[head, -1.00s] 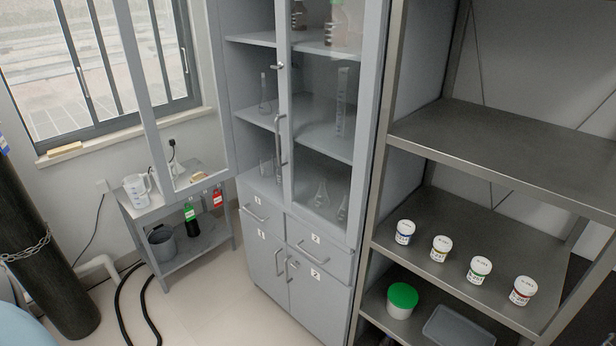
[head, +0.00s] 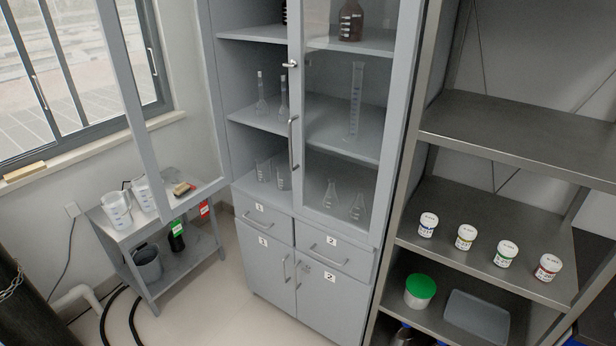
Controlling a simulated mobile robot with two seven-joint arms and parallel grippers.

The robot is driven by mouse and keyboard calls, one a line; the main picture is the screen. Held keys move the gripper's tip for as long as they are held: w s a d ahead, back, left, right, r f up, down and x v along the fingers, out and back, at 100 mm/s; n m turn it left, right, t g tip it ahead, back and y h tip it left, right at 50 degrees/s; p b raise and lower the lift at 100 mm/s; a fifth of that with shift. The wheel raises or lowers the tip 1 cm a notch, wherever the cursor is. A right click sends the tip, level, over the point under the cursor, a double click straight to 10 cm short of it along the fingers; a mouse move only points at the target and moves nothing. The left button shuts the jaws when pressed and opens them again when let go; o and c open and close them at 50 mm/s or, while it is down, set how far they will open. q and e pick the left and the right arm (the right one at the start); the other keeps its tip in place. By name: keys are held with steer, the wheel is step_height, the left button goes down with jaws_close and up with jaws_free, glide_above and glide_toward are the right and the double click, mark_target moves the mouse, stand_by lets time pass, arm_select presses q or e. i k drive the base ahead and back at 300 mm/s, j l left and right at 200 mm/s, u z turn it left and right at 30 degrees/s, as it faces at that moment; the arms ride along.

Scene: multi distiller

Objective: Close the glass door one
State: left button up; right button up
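A tall grey cabinet (head: 262,202) stands in the middle of the head view, with glass doors above and labelled drawers and doors below. Its left glass door (head: 139,105) is swung wide open to the left, its frame reaching out in front of the window and small table. The right glass door (head: 345,130) is closed, with a vertical handle (head: 292,142) on its left edge. Flasks (head: 262,97) and other glassware stand on the shelves. Neither of my grippers is in view.
A metal rack (head: 505,200) on the right holds several small jars (head: 466,236), a green-lidded tub (head: 420,290) and a grey tray (head: 476,314). A small table (head: 176,267) with jugs (head: 117,210) stands at the left, under the window. Some floor (head: 215,310) before the cabinet is clear.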

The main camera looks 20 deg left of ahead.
mark_target(160, 53)
steer(key=k+j, duration=0.1)
steer(key=j, duration=0.7)
steer(key=k+j+u, duration=0.15)
steer(key=j, duration=0.6)
steer(key=i, duration=0.05)
